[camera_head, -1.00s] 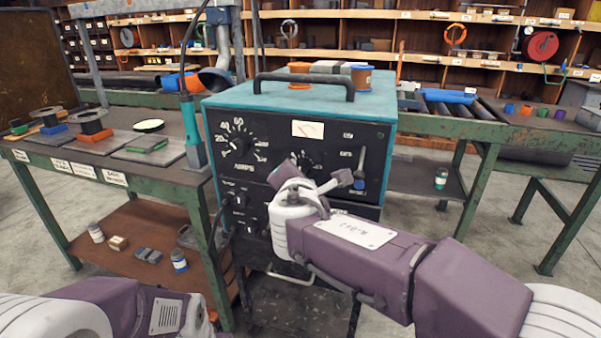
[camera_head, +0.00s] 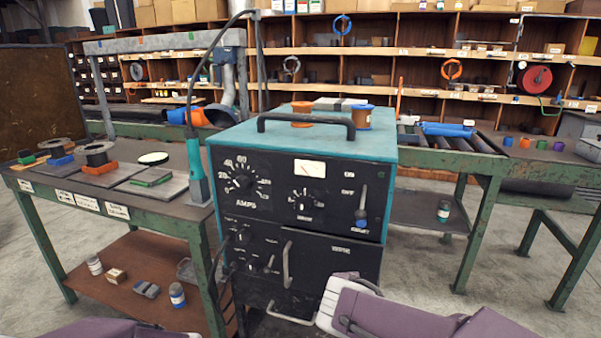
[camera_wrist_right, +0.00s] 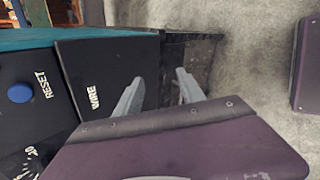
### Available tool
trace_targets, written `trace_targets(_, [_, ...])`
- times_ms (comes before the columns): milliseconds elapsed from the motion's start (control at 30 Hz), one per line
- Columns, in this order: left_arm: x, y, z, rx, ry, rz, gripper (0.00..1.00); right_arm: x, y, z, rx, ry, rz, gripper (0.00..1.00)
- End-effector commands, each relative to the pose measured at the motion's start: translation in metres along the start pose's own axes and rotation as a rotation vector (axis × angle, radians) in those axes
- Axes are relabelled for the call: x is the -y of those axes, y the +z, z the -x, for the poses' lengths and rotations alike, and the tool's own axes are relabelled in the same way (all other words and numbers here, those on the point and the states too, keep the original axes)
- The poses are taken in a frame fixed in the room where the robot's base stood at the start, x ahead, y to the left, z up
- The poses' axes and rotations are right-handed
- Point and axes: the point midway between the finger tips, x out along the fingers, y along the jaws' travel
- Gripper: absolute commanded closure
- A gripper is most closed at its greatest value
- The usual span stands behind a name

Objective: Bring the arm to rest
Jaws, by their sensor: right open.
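The machine's panel with a blue reset button (camera_wrist_right: 19,92) lies left of the fingers. Only a purple part of my left arm (camera_head: 120,331) shows; its gripper is out of frame.
A green-framed bench (camera_head: 150,215) with spools and plates stands left. A roller conveyor table (camera_head: 480,160) stands right. Shelves (camera_head: 400,52) line the back. Open concrete floor (camera_head: 420,265) lies right of the machine.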

Motion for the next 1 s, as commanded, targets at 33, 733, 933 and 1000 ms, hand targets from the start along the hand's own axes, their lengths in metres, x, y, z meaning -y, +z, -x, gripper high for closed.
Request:
trace_targets(33, [0.0,0.0,0.0,0.0,0.0,0.0,1.0,0.032,0.016,-0.016,0.019,-0.109,-0.155,0.54])
trace_targets(733, [-0.003,-0.014,0.134,0.0,0.0,0.0,1.0,0.125,0.08,0.059,0.302,-0.64,-1.524,0.54])
trace_targets(933, [-0.004,-0.024,0.227,-0.001,0.0,0.0,1.0,0.066,0.096,0.128,0.302,-0.64,-1.521,0.54])
trace_targets(1000, [-0.005,-0.026,0.247,-0.001,0.0,0.0,1.0,0.053,0.1,0.143,0.302,-0.64,-1.521,0.54])
